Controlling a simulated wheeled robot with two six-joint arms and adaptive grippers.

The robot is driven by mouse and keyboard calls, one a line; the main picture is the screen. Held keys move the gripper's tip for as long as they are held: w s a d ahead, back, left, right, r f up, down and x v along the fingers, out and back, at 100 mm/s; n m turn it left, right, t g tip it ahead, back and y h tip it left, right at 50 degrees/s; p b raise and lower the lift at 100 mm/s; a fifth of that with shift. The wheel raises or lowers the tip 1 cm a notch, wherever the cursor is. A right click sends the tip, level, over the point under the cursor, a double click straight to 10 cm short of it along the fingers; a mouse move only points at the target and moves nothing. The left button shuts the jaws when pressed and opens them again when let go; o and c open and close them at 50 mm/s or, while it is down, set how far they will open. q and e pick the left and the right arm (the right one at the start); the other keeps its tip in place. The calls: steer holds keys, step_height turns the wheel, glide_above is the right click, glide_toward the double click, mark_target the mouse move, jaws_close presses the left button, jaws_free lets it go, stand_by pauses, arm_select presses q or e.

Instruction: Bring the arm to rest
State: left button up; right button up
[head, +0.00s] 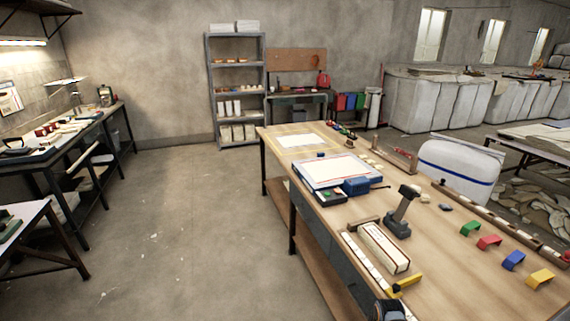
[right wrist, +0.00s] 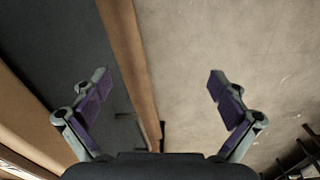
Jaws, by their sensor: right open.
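My right gripper (right wrist: 159,86) shows in the right wrist view with its two purple-padded fingers wide apart. Nothing is between the fingers. Beyond them are a wooden edge (right wrist: 124,58), a dark surface on the left and the bare concrete floor (right wrist: 200,45) on the right. Neither gripper can be made out in the head view, and my left gripper is not seen. The long wooden workbench (head: 440,215) fills the right of the head view.
The bench holds a dark stand (head: 399,218), a long pale box (head: 383,247), a blue box (head: 356,187) and coloured brackets (head: 489,241). A side table (head: 30,215) and a cluttered bench stand at left. A shelf (head: 237,90) stands behind. The middle floor (head: 180,220) is clear.

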steer(key=s+f, duration=1)
steer(key=f, duration=0.2)
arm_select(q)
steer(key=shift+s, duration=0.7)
arm_select(e)
steer(key=s+f, duration=0.4)
steer(key=s, duration=0.5)
steer(key=s+f+m, duration=0.1)
steer(key=s+f, duration=0.3)
steer(key=s, duration=0.5)
steer(key=s+f, duration=0.4)
steer(key=s, duration=0.6)
steer(key=shift+d+f+m+t, duration=0.2)
steer(key=shift+f+m+t, duration=0.1)
steer(key=shift+t, duration=0.1)
